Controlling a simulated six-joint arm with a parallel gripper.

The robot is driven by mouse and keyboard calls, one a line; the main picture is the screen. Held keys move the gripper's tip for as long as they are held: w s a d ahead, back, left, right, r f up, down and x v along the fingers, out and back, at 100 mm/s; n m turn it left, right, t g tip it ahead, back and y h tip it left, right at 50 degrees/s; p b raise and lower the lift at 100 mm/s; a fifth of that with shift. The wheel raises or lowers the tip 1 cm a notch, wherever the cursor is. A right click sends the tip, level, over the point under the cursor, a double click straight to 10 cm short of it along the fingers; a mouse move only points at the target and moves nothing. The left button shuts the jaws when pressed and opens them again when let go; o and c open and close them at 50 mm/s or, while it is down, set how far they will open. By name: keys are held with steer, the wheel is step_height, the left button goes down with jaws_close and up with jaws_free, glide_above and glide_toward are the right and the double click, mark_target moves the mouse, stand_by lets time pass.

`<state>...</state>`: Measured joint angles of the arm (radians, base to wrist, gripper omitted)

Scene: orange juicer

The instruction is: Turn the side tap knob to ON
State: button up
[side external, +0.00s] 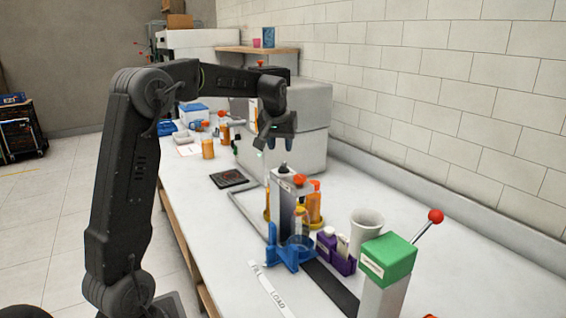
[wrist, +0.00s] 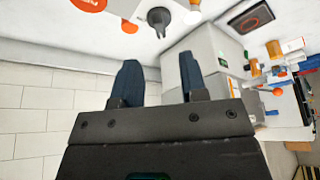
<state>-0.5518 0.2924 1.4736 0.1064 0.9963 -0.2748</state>
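My gripper (side external: 277,143) is in the air in front of the large grey machine, pointing down above the counter. In the wrist view its two dark fingers (wrist: 158,66) stand apart with nothing between them. Below it in the side view is a pale upright block with an orange-red knob (side external: 299,179) and a small dark knob (side external: 283,169) on top. A dark round knob-like part (wrist: 158,17) and an orange one show at the wrist view's top edge, apart from the fingers. I cannot tell which knob is the side tap knob or read its setting.
The grey machine (side external: 305,125) stands behind my gripper by the tiled wall. A blue holder (side external: 287,250), purple box (side external: 336,252), white cup (side external: 366,228) and green-topped block with a red-ball lever (side external: 390,255) stand nearer the camera.

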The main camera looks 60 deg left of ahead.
mark_target(283, 164)
steer(key=x, duration=0.7)
steer(key=shift+w+f, duration=0.1)
steer(key=shift+f, duration=0.15)
steer(key=shift+c, duration=0.2)
jaws_close()
